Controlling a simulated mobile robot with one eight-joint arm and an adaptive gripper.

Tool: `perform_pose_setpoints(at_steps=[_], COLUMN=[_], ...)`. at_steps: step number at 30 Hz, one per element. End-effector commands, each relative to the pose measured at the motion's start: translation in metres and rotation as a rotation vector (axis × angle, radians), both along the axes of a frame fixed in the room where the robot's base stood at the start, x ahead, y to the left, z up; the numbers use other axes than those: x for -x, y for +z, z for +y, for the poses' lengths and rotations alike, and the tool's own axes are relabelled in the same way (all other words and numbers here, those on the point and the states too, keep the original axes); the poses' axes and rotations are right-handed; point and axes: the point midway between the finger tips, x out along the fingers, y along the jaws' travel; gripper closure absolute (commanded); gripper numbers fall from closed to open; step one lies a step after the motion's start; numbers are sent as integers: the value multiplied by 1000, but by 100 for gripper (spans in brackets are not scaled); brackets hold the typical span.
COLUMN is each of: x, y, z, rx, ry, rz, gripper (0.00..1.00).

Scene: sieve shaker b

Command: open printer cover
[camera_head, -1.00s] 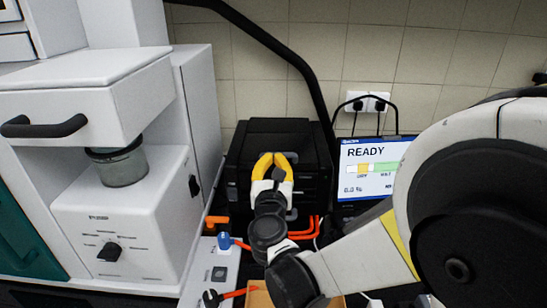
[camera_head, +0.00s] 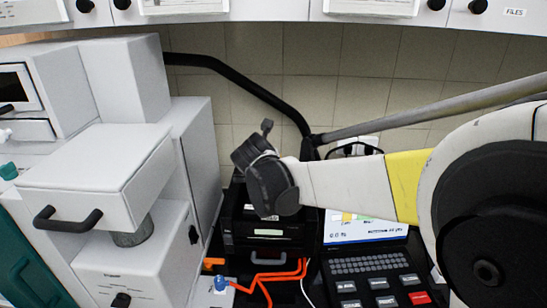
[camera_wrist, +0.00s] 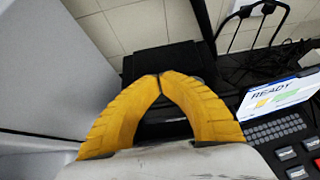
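The black printer (camera_head: 265,240) stands on the counter between the white machine and the screen. My wrist covers its upper part in the head view, so I cannot tell there how its cover stands. In the wrist view the dark printer (camera_wrist: 145,62) lies behind and below the fingers. My gripper (camera_wrist: 158,76) shows two yellow fingers with their tips together and nothing visible between them. Whether the tips touch the cover is unclear. The fingers are hidden behind my wrist in the head view.
A white machine (camera_head: 100,180) with a black handle stands close on the left. A screen with a keypad (camera_head: 375,270) is at the right. Orange cables (camera_head: 268,277) lie in front of the printer. A black tube (camera_head: 245,85) runs behind, and cabinets hang above.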

Motion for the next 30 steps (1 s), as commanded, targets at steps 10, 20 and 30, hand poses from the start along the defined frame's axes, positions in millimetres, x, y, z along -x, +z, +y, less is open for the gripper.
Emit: perform_pose_setpoints(at_steps=[10, 20, 30], x=[-48, -72, -77], y=[27, 34, 34], z=[4, 4, 3], rx=[1, -1, -1], ry=[-4, -4, -4], rz=[-2, -1, 0], gripper=[100, 100, 100])
